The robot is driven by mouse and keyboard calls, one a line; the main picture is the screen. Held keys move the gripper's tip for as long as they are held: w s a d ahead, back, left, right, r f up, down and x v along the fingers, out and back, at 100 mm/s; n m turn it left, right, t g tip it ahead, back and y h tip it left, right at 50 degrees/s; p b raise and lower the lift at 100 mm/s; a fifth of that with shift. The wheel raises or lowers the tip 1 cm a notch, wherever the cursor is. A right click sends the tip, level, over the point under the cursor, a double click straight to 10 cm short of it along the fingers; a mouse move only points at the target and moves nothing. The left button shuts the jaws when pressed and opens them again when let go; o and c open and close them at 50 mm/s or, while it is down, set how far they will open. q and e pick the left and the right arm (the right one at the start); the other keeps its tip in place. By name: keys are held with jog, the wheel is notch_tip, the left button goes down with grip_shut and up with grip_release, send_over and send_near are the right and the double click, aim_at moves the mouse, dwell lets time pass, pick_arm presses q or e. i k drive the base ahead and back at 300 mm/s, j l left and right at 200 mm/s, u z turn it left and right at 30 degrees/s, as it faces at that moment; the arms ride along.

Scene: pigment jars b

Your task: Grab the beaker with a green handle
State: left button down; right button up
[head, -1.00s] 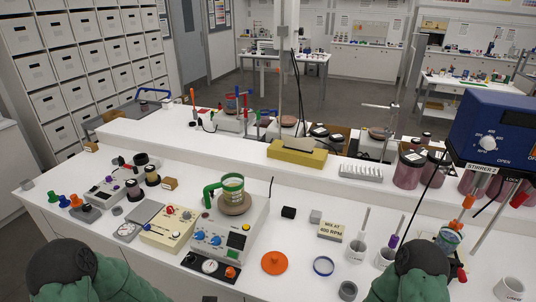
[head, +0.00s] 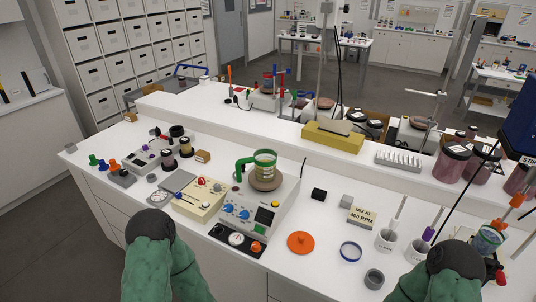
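The beaker with a green handle (head: 264,163) stands upright on the round brown top of a white hotplate stirrer (head: 258,203) near the middle of the bench. Its handle points left. My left arm comes in at the bottom left, and my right arm at the bottom right. Both are green with dark rounded ends, well short of the beaker. No gripper fingers can be made out on either arm. Another vessel with colored parts (head: 488,238) is at the right, under the blue overhead stirrer (head: 524,125).
A cream control box (head: 200,198) is left of the hotplate. An orange lid (head: 301,242), a blue ring (head: 350,251), a grey ring (head: 374,279) and white mugs (head: 386,240) are to its right. A raised shelf with a yellow box (head: 333,138) runs behind.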

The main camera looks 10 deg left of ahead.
aim_at(265, 159)
jog(key=i+j, duration=0.1)
jog(key=j, duration=0.25)
jog(key=j+u, duration=0.1)
jog(key=j, duration=0.25)
jog(key=i+j, duration=0.15)
jog(key=j, duration=0.2)
jog(key=i+j+u, duration=0.1)
jog(key=j, duration=0.25)
jog(key=i+j, duration=0.15)
jog(key=j, duration=0.2)
